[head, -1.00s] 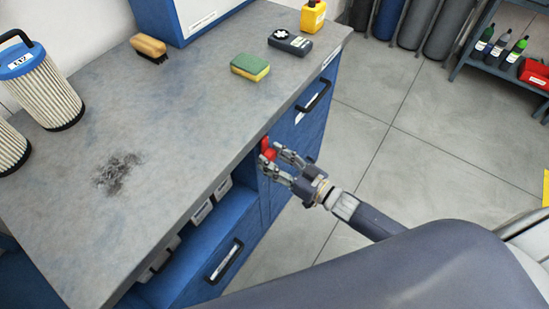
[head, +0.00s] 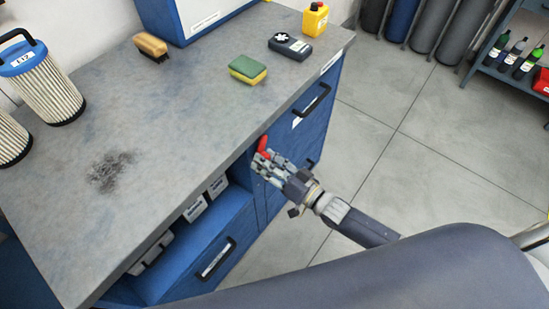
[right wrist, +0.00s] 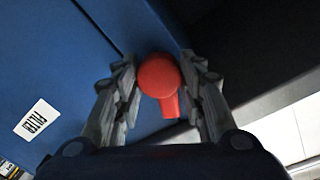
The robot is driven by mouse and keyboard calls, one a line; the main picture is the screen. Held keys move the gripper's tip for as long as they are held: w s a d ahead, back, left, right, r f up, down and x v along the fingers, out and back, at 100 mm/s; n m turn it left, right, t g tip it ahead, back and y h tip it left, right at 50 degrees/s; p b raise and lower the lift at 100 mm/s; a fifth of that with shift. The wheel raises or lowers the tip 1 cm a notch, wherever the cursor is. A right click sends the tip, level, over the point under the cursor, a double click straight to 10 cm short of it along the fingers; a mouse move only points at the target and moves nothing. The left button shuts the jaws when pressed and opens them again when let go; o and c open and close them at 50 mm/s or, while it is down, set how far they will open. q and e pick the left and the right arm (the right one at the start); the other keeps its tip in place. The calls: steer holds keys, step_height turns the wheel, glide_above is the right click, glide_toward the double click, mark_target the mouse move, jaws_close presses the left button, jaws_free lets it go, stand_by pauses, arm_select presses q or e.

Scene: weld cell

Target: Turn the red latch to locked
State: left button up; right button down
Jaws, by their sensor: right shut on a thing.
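The red latch (head: 262,144) is on the blue cabinet front, just under the worktop edge. In the right wrist view the red latch (right wrist: 160,78) shows a round head with a short arm pointing down the picture. My right gripper (head: 266,162) is at the latch, and in the right wrist view its two fingers (right wrist: 162,95) stand on either side of the red part. It is shut on the latch. My fingers hide part of the latch in the head view. My left gripper is not in view.
The grey worktop (head: 190,110) carries a sponge (head: 248,69), a brush (head: 150,46), a black meter (head: 290,46), a yellow bottle (head: 315,19) and filters (head: 45,85). An open blue drawer (head: 205,235) lies left of my arm.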

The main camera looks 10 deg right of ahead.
arm_select(q)
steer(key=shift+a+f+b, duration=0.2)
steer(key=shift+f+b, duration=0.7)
steer(key=shift+b, duration=0.05)
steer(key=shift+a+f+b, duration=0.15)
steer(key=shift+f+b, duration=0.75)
arm_select(e)
steer(key=shift+w+d+m+g+y, duration=0.15)
steer(key=shift+m+g, duration=0.15)
steer(key=shift+m, duration=2.75)
steer(key=shift+s+m+g+y, duration=0.15)
steer(key=shift+m+g, duration=0.15)
steer(key=shift+m, duration=2.75)
steer(key=shift+w, duration=0.1)
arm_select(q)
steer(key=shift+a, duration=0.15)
arm_select(e)
steer(key=c, duration=1)
jaws_free()
